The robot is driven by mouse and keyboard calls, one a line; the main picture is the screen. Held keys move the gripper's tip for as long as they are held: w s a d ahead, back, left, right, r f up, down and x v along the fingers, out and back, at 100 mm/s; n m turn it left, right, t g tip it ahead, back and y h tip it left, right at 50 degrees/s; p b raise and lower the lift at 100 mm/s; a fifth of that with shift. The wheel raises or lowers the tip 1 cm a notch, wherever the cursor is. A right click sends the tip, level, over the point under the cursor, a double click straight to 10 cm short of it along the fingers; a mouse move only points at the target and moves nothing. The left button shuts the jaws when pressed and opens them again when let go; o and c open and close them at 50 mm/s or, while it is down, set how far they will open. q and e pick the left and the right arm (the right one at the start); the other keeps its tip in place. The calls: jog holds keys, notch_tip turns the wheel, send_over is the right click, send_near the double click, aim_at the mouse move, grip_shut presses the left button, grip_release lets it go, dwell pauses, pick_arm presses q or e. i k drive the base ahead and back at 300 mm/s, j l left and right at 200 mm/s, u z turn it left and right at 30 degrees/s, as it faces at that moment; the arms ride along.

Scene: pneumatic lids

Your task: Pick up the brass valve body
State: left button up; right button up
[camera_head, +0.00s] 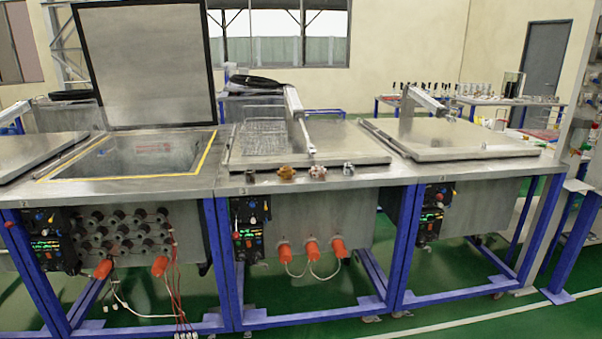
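The brass valve body (286,172) is a small golden-brown fitting. It stands on the front metal ledge of the middle bench (232,181), in front of a closed lid. A dark small fitting (250,176) is to its left. A silver and reddish fitting (318,172) and a grey fitting (348,170) are to its right, with gaps between them. Nothing touches the brass valve body as far as I can see. Neither of my grippers shows in the head view.
The left tank's lid (147,65) stands open above an empty-looking basin (140,155). The right lid (450,138) is closed. Green floor (450,325) is free in front.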

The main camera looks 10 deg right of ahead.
aim_at(286, 171)
jog(key=i+j+z, duration=0.4)
jog(key=i+j, duration=0.95)
jog(key=j, duration=0.1)
